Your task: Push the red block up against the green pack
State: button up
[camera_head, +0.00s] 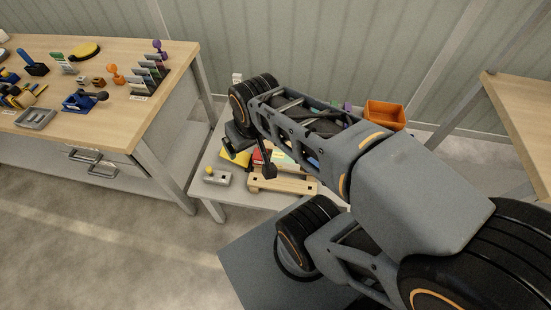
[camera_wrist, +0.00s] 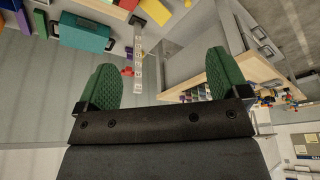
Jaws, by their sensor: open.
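My gripper (camera_head: 253,157) hangs low over the small pale table in the head view. In the wrist view its two green-padded fingers (camera_wrist: 160,80) are spread apart with nothing held between them. A red patch, probably the red block (camera_head: 258,157), shows beside the fingers in the head view, partly hidden by them. In the wrist view red also shows at the top edge (camera_wrist: 129,4), cut off by the frame. A teal-green pack (camera_wrist: 85,32) lies at the upper left there. In the head view my arm covers much of this area. Contact between block and pack cannot be told.
A wooden rail piece (camera_head: 282,186) lies at the table's near side. A grey block with a yellow knob (camera_head: 216,177) sits left of it. Something yellow (camera_head: 235,158) lies by the gripper. An orange bin (camera_head: 385,114) stands behind my arm. A cluttered workbench (camera_head: 120,120) stands left.

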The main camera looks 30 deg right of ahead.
aim_at(257, 157)
jog(key=z, duration=0.35)
jog(key=k, duration=0.2)
jog(key=u, duration=1.1)
jog(key=i, duration=0.8)
jog(key=u, duration=0.2)
